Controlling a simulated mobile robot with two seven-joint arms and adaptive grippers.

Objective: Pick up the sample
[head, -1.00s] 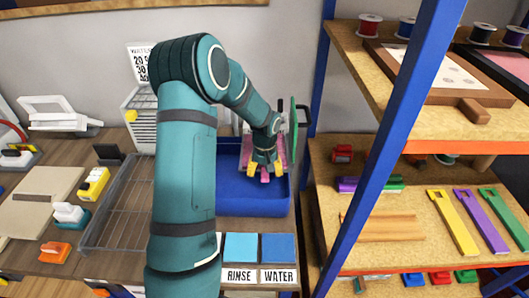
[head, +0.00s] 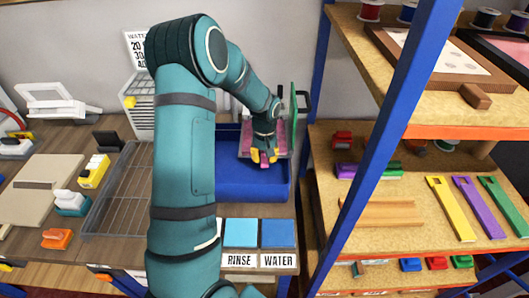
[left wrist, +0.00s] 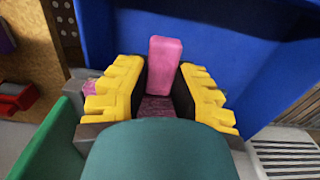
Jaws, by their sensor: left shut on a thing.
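My left gripper (head: 264,155) reaches down over the blue tray (head: 240,187) at the back of the bench. Its yellow fingers are shut on a pink piece, which I take to be the sample (head: 263,162). In the left wrist view the pink piece (left wrist: 165,62) stands up between the two yellow finger pads (left wrist: 158,95), with a darker, carpet-like pink part below it. More pink shows just outside the left finger. The gripper hides part of the piece, and I cannot tell whether it touches the tray. My right gripper is not in view.
A green upright panel (head: 293,112) stands close right of the gripper. A blue shelf post (head: 385,135) rises further right. A wire rack (head: 118,195) lies left of the tray. Light-blue (head: 241,233) and darker blue (head: 278,233) squares sit in front, above RINSE and WATER labels.

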